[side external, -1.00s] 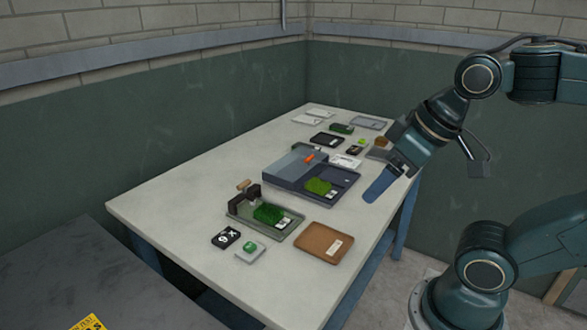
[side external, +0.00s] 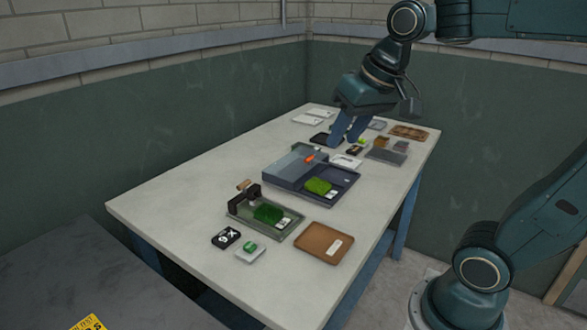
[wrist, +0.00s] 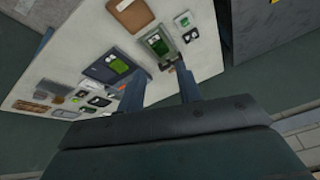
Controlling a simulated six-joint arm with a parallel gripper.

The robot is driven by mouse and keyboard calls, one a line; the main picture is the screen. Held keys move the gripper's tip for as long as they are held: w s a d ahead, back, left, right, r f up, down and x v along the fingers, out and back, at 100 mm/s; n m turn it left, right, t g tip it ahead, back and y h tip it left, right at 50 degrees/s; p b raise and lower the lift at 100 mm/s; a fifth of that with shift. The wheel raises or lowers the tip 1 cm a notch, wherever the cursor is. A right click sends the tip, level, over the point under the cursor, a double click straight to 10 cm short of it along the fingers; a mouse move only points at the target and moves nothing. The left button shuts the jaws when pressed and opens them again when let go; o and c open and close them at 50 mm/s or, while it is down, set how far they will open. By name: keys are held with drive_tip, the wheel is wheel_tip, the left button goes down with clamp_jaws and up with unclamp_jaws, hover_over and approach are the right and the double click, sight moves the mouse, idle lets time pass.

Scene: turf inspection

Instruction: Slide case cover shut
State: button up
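The case is a dark blue tray (side external: 345,193) in the middle of the table. The right part is uncovered and shows a green turf piece (side external: 318,186) with a white label. My gripper (side external: 342,141) is open and empty, its two blue fingers apart, above the table behind the case in the side view. In the wrist view, my open gripper (wrist: 158,76) shows both fingers spread, and the case (wrist: 100,72) lies left of them, partly hidden by one finger.
A green-grey tray (side external: 294,233) with turf and a dark clamp-like block stands in front of the case. Several small trays and blocks crowd the far end.

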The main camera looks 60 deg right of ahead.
drive_tip(key=w+d+r+m, duration=0.1)
drive_tip(key=w+d+m, duration=0.4)
drive_tip(key=w, duration=0.5)
drive_tip(key=m+g, duration=0.3)
drive_tip(key=m, duration=0.6)
hover_over(309, 157)
drive_tip(key=s, duration=0.3)
wheel_tip(309, 157, down, 12)
drive_tip(key=r, duration=0.1)
drive_tip(key=shift+d+f, duration=0.1)
drive_tip(key=shift+f, duration=0.15)
drive_tip(key=w+f, duration=0.1)
drive_tip(key=f, duration=0.8)
drive_tip(key=w+f, duration=0.1)
drive_tip(key=f, duration=0.3)
drive_tip(key=shift+w+f, duration=0.25)
drive_tip(key=shift+w, duration=0.05)
clamp_jaws()
